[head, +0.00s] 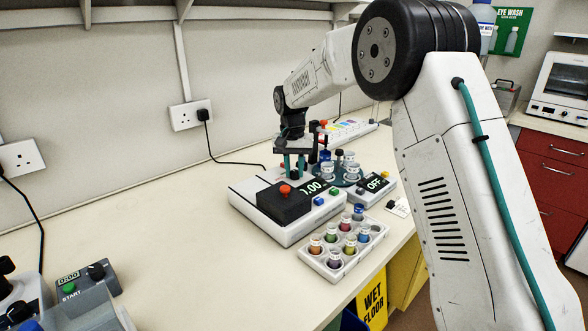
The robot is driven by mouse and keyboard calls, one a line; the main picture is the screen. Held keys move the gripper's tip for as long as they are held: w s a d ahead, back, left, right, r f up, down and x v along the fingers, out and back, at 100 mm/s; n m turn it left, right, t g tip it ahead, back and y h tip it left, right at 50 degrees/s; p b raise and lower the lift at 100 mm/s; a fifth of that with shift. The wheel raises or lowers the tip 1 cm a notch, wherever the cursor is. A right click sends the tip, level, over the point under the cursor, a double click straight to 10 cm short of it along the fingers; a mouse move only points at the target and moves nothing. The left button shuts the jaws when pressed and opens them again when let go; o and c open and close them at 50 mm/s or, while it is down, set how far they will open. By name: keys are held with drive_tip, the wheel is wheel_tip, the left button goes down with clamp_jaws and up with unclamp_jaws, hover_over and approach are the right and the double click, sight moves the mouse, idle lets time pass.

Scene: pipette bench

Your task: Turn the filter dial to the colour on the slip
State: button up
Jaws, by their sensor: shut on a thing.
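The white meter (238,200) stands on the bench, with a black lid (284,202) with a red knob and a display reading about 0.00. My gripper (295,168) points down with its teal fingers at the back of the meter's top, behind the lid. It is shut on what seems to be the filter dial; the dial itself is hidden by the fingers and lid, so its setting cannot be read. A small white card (398,208), possibly the slip, lies right of the meter; its marking is too small to read.
A white rack (343,272) of coloured vials stands close in front of the meter. A box (378,184) reading OFF and a teal round stand with jars are to its right. Grey equipment (85,290) is at lower left. The left-middle bench is clear.

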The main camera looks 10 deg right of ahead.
sight(293, 171)
drive_tip(key=o, duration=1)
drive_tip(key=shift+r, duration=0.1)
wheel_tip(293, 171, up, 8)
drive_tip(key=shift+a+f, duration=0.15)
drive_tip(key=shift+f, duration=0.05)
drive_tip(key=shift+w, duration=0.1)
drive_tip(key=shift+n+g, duration=0.4)
drive_tip(key=shift+n, duration=0.3)
drive_tip(key=s+f, duration=0.3)
drive_tip(key=shift+s+d, duration=0.2)
drive_tip(key=s+d+r+n, duration=0.1)
drive_tip(key=s+d, duration=0.1)
drive_tip(key=s, duration=1.3)
drive_tip(key=s+d+r+n+t, duration=0.1)
drive_tip(key=s+d+r, duration=0.1)
drive_tip(key=s, duration=1.3)
drive_tip(key=s+d+r+t, duration=0.1)
drive_tip(key=s+d+r, duration=0.1)
drive_tip(key=s, duration=1.3)
drive_tip(key=shift+d+r+n, duration=0.2)
drive_tip(key=shift+d+n, duration=0.2)
drive_tip(key=shift+d, duration=0.5)
